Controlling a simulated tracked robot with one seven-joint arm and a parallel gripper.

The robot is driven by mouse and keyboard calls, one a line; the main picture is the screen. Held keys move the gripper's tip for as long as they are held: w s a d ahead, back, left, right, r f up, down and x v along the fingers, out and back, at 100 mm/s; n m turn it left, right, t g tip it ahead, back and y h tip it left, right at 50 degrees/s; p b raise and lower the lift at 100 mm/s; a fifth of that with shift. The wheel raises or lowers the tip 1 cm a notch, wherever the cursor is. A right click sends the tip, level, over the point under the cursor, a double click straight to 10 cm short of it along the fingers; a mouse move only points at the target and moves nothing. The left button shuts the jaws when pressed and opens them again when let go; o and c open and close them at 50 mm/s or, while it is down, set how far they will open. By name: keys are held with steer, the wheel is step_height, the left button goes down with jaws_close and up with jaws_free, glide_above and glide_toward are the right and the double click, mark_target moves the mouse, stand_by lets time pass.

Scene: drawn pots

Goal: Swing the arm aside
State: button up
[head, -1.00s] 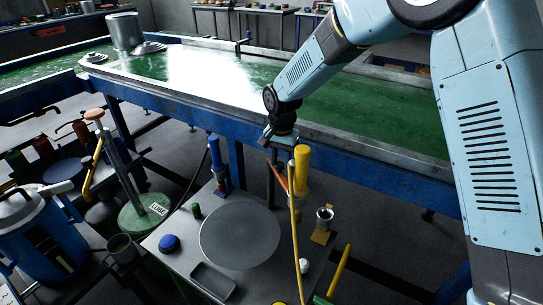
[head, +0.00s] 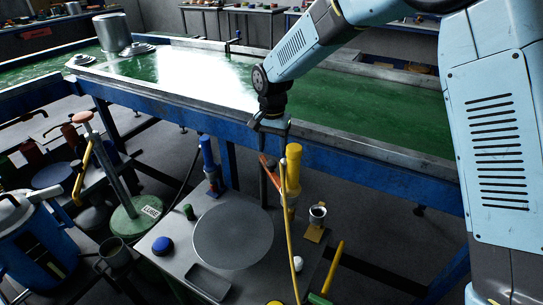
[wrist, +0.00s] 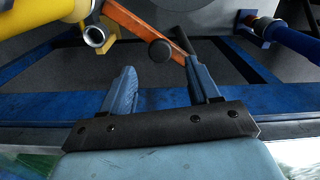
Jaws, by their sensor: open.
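My arm reaches in from the upper right in the head view. My gripper (head: 270,130) hangs near the front edge of the green-topped conveyor (head: 370,118), above the yellow cylinder and orange lever. In the wrist view the two fingers of my gripper (wrist: 160,70) are apart, with nothing held between them. The orange lever (wrist: 140,22) passes beyond the fingertips, and a dark round knob (wrist: 160,51) shows between them. I cannot tell how far these lie from the fingers.
A small table below bears a round grey plate (head: 233,236), blue button (head: 162,246) and small cup (head: 317,213). A yellow cylinder (head: 293,168) and blue cylinder (head: 207,154) stand by the conveyor. A metal pot (head: 112,33) sits at the back left.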

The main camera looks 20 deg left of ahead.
step_height(320, 180, up, 8)
steer(key=shift+r, duration=0.25)
steer(key=shift+w, duration=0.1)
stand_by(0.4)
